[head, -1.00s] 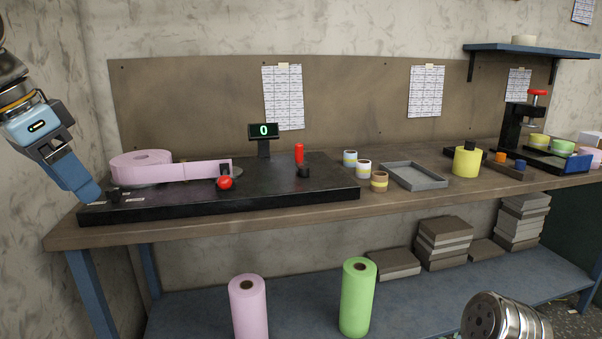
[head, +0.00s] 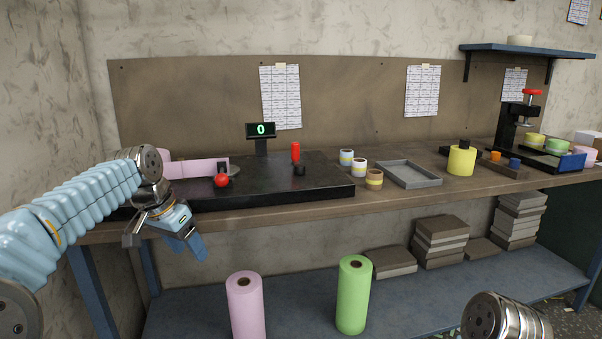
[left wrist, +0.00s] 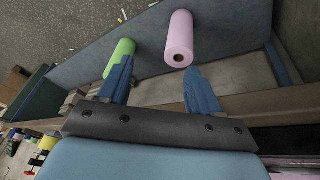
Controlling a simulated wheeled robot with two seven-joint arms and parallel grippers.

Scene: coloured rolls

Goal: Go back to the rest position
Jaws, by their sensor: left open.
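My left gripper (head: 165,243) is in front of the bench's front edge at the left, below the tabletop level in the head view. Its blue fingers are apart and empty; in the left wrist view (left wrist: 158,85) they point toward the lower shelf. The pink roll (head: 246,305) and the green roll (head: 354,295) stand upright on that shelf, apart from the gripper. They also show in the left wrist view, pink (left wrist: 179,40) and green (left wrist: 119,57). My right gripper is not in view; only a metal part of my own body shows at the bottom right.
The workbench (head: 420,195) carries a black machine (head: 270,192) with a pink strip (head: 195,168), partly hidden by my left arm. A grey tray (head: 408,174), a yellow roll (head: 461,161) and small rolls stand to the right. Grey stacks (head: 440,243) lie on the blue shelf (head: 300,290).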

